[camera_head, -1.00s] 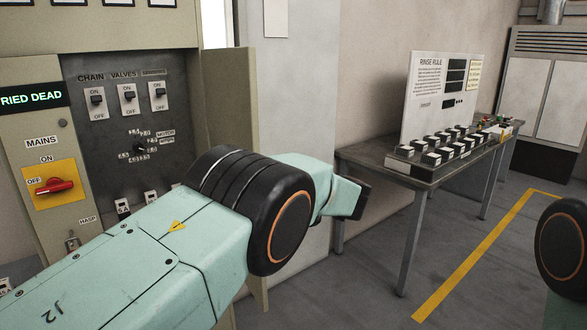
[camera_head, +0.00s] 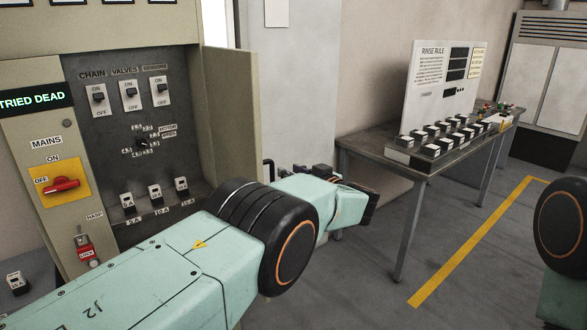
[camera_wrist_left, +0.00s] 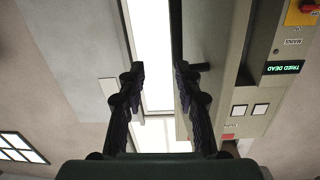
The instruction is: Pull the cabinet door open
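The tall beige cabinet (camera_head: 25,140) stands at the left, and its dark switch panel (camera_head: 110,185) is exposed. Its beige door (camera_head: 228,105) stands swung out at the panel's right side. A black handle-like bracket (camera_head: 268,171) shows beside the door's edge. My left gripper (camera_head: 300,170) is just right of it, mostly hidden behind my own arm. In the left wrist view the gripper (camera_wrist_left: 160,68) has its fingers apart with nothing between them. A dark handle-like piece (camera_wrist_left: 202,66) lies close beside the right finger; contact cannot be told. My right gripper is out of view.
A grey table (camera_head: 365,155) with a sign board (camera_head: 436,85) and several small blocks stands right of the cabinet. A red lock (camera_head: 86,250) hangs at the cabinet's hasp. Open floor with a yellow line (camera_head: 470,240) lies at the right.

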